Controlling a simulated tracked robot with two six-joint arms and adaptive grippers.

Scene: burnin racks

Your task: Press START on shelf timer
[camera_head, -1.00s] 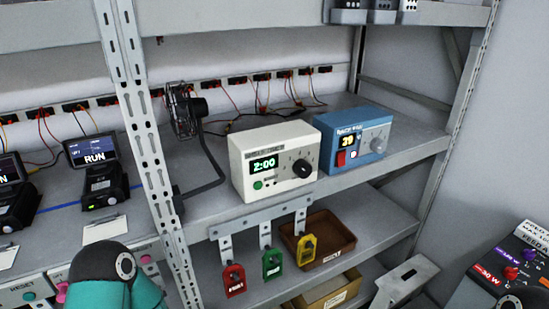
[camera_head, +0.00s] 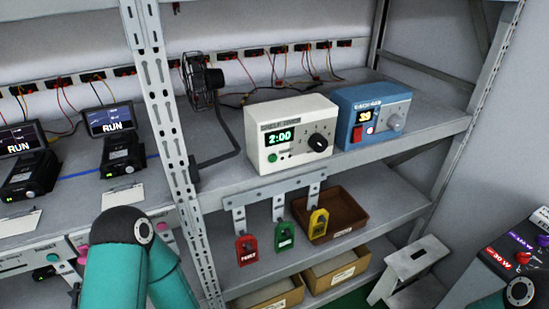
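The shelf timer (camera_head: 291,134) is a white box on the middle shelf, right of the slotted upright. Its green display reads 2:00. A black knob (camera_head: 319,142) sits on the right of its face, and a small green button (camera_head: 272,158) is at its lower left. Nothing touches the timer. A teal and black link of my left arm shows at the lower left, well below and left of the timer. Neither gripper is in view.
A blue box (camera_head: 373,112) with a red switch stands right of the timer. A fan (camera_head: 203,82) stands to its left. Red, green and yellow tags (camera_head: 318,223) hang below the shelf edge. A brown tray (camera_head: 345,212) is on the lower shelf. A stool (camera_head: 412,268) stands at right.

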